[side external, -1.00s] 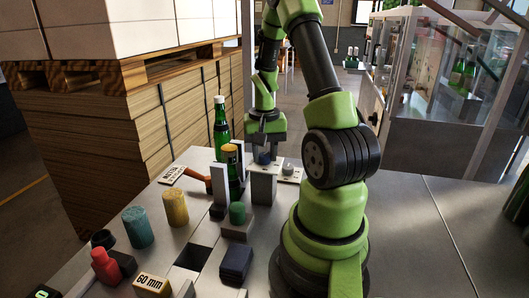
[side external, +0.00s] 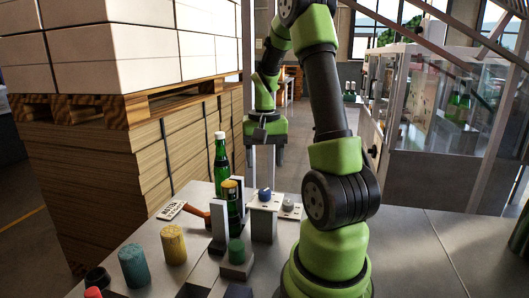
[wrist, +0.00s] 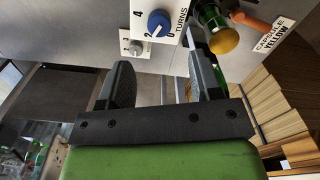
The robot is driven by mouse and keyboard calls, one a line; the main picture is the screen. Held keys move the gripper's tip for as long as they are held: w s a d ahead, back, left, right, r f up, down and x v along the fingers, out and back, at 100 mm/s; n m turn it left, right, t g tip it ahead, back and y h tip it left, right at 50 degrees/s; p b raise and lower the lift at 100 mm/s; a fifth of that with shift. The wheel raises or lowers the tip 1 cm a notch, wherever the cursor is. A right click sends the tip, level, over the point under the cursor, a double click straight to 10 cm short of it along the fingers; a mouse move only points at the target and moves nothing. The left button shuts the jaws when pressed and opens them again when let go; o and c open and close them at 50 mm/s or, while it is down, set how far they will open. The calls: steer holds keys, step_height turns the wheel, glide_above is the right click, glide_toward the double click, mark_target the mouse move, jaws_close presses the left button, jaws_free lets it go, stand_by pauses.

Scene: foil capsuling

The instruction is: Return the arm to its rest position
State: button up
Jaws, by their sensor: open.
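My gripper (wrist: 162,85) is open and empty, with two dark fingers apart in the wrist view. In the side view its green wrist (side external: 264,128) hangs above the blue knob (side external: 265,194), clear of it. The blue knob also shows in the wrist view (wrist: 160,23), on a white dial plate marked TURNS. A green bottle with a yellow top (side external: 231,205) stands upright in a grey holder, left of the knob. Its yellow top also shows in the wrist view (wrist: 223,40).
A second green bottle with a white cap (side external: 221,160) stands behind. A grey knob (side external: 288,205) is right of the blue one. Teal (side external: 134,266) and yellow (side external: 173,245) cylinders stand front left. A pallet stack (side external: 118,160) is at left. The table at right is bare.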

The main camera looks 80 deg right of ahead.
steer(key=shift+r, duration=0.9)
steer(key=w+a+r+n+t, duration=0.35)
steer(key=a+r, duration=0.35)
steer(key=a, duration=0.5)
steer(key=s+a+r+n+t+y, duration=0.1)
steer(key=s+a+n+t, duration=0.1)
steer(key=a, duration=0.4)
steer(key=s+a+r+n+t+y, duration=0.1)
steer(key=s+a+n, duration=0.1)
steer(key=a+n, duration=0.2)
steer(key=a, duration=0.3)
steer(key=shift+s+r+t, duration=0.35)
steer(key=shift+s, duration=0.05)
steer(key=shift+n, duration=0.25)
steer(key=shift+c, duration=0.2)
